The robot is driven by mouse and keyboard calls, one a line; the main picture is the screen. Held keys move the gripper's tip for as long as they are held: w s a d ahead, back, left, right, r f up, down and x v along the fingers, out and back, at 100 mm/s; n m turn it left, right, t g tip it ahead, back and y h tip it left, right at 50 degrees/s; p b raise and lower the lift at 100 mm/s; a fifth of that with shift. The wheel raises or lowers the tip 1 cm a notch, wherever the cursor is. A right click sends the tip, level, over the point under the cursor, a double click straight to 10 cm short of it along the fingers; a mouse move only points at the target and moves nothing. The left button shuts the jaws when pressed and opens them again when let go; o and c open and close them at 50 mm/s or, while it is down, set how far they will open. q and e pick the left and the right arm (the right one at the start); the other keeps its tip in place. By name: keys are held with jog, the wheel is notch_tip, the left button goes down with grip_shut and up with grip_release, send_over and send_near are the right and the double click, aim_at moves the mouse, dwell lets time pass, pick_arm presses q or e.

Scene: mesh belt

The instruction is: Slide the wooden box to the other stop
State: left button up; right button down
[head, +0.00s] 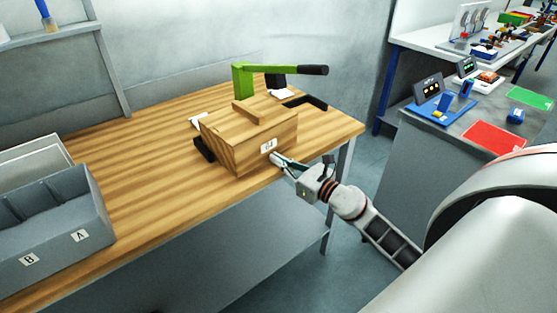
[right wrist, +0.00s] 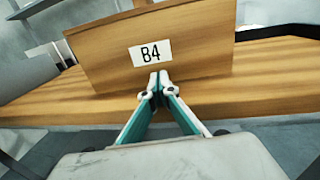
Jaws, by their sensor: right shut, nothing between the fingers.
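The wooden box (head: 235,143), with a raised bar on top and a white B4 label, stands upright on the wooden table. In the right wrist view, the box (right wrist: 105,55) fills the upper middle. One black stop (head: 203,149) is at its left side, partly hidden by it; contact is unclear. The other black stop (head: 312,103) lies beyond its right side. My right gripper (head: 276,157) is shut and empty, its tips at the labelled front face just below the label; I cannot tell whether they touch. The tips also show in the right wrist view (right wrist: 154,82). My left gripper is out of view.
A green press with a black handle (head: 243,82) stands behind the box. Grey bins (head: 82,235) labelled A and B are at the left. The table (head: 130,155) is clear between bins and box. A grey bench (head: 405,140) stands apart at the right.

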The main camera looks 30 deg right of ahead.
jog(key=shift+p+x, duration=0.35)
jog(key=shift+x, duration=0.75)
jog(key=shift+d+r, duration=0.1)
jog(key=shift+r, duration=0.1)
jog(key=shift+s+d+f, duration=0.15)
jog(key=shift+s, duration=0.35)
jog(key=v, duration=1.1)
jog(key=shift+s+a, duration=0.15)
jog(key=shift+a, duration=0.1)
